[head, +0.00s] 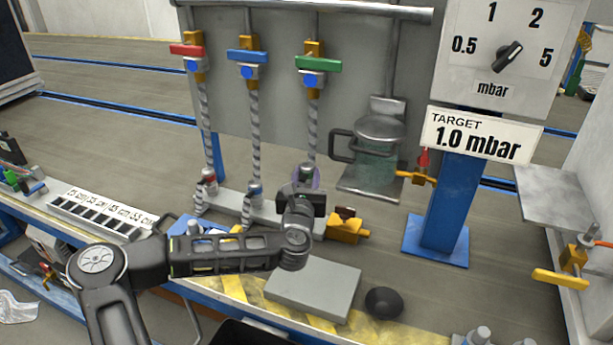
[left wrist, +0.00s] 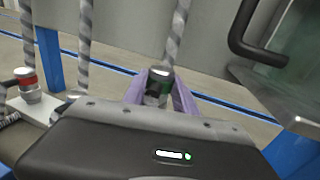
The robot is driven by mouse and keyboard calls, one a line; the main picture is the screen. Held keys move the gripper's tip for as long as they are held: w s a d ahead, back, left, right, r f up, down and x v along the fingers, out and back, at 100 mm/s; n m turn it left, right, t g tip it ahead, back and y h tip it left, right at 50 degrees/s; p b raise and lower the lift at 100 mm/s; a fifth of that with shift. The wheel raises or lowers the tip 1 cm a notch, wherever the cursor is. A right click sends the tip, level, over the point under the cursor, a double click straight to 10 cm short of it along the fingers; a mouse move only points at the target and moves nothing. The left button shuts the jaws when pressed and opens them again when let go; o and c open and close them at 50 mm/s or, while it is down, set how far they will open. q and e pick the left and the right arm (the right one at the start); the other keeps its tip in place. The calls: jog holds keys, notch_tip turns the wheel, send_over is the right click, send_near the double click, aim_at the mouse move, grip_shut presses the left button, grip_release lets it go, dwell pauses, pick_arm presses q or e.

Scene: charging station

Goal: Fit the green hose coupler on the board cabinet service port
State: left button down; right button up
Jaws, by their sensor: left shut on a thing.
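My left gripper (head: 306,180) is shut on the green hose coupler (left wrist: 159,88), at the lower end of the grey braided hose under the green valve handle (head: 318,64). A brass fitting (head: 346,229) is just right of and below the gripper. I cannot tell which fitting is the board cabinet service port. My right gripper is not in view.
Red (head: 186,50) and blue (head: 247,56) valves carry hoses down to couplers on a pale rail (head: 233,206). A glass jar (head: 377,140) with a black handle stands right. A blue post (head: 448,205) and a grey block (head: 313,288) are nearby.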

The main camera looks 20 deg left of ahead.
pick_arm(q)
jog(key=s+d+f+m+h, duration=0.1)
jog(key=s+d+f+h, duration=0.1)
jog(key=d, duration=0.4)
jog(key=s+d+f+m+h, duration=0.2)
jog(key=s+d+f+h, duration=0.1)
jog(key=s+d+f, duration=0.1)
jog(key=shift+s+d+f+m+t+h, duration=0.15)
jog(key=shift+d+f+m+t+h, duration=0.25)
jog(key=shift+d, duration=0.75)
jog(key=shift+f, duration=0.1)
